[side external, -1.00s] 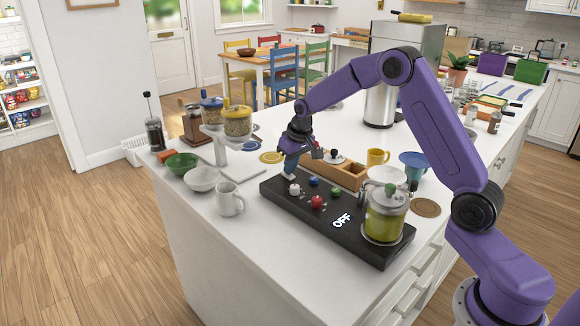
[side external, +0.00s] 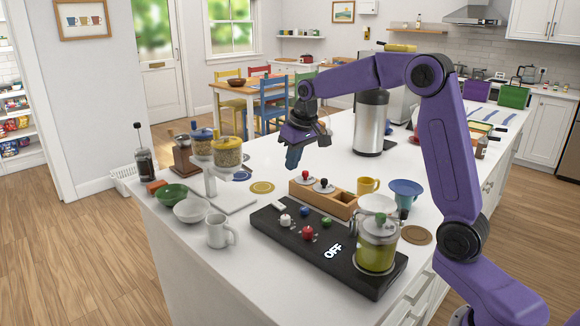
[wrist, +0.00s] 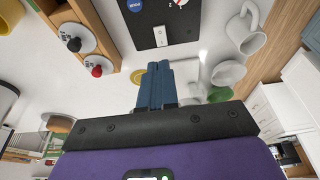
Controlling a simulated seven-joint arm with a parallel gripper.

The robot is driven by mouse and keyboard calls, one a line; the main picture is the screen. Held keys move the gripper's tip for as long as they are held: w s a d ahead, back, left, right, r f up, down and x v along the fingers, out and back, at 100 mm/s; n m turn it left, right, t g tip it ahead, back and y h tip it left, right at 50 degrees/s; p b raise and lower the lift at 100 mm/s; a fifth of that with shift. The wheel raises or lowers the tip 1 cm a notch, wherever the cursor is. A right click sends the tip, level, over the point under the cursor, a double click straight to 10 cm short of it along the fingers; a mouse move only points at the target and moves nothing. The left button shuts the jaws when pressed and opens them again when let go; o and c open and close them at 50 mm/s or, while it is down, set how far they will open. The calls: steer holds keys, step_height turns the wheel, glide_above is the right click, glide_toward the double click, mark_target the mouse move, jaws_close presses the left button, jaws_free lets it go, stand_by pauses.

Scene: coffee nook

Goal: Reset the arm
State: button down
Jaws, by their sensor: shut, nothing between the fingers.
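My gripper (side external: 293,158) is raised in the air above the counter, behind the black control panel (side external: 275,228), pointing down. Its blue fingers (wrist: 155,84) are shut together with nothing between them. A glass jar of green liquid (side external: 377,248) stands on the panel's right end. My gripper touches nothing.
A white mug (side external: 217,232), a green bowl (side external: 171,194) and a white bowl (side external: 190,211) stand at the left. Grain jars (side external: 227,152) stand behind them. A yellow mug (side external: 367,186), a blue cup (side external: 405,190) and a steel dispenser (side external: 369,122) stand at the right. The air around my gripper is clear.

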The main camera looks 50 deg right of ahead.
stand_by(0.4)
steer(key=s+a+f+n+g+y, duration=0.15)
steer(key=s+a+n, duration=0.45)
steer(key=s+a, duration=0.9)
steer(key=s+d+f+n, duration=0.1)
steer(key=s+n, duration=0.1)
steer(key=s, duration=0.6)
steer(key=s+d+f+n+g, duration=0.1)
steer(key=s+f+n, duration=0.1)
steer(key=s, duration=0.6)
steer(key=s+d+f+n+h, duration=0.1)
steer(key=s+n, duration=0.1)
steer(key=s, duration=0.5)
steer(key=shift+s+d+f+n, duration=0.3)
steer(key=shift+s+d+f, duration=0.05)
steer(key=shift+s, duration=0.05)
steer(key=shift+g, duration=0.25)
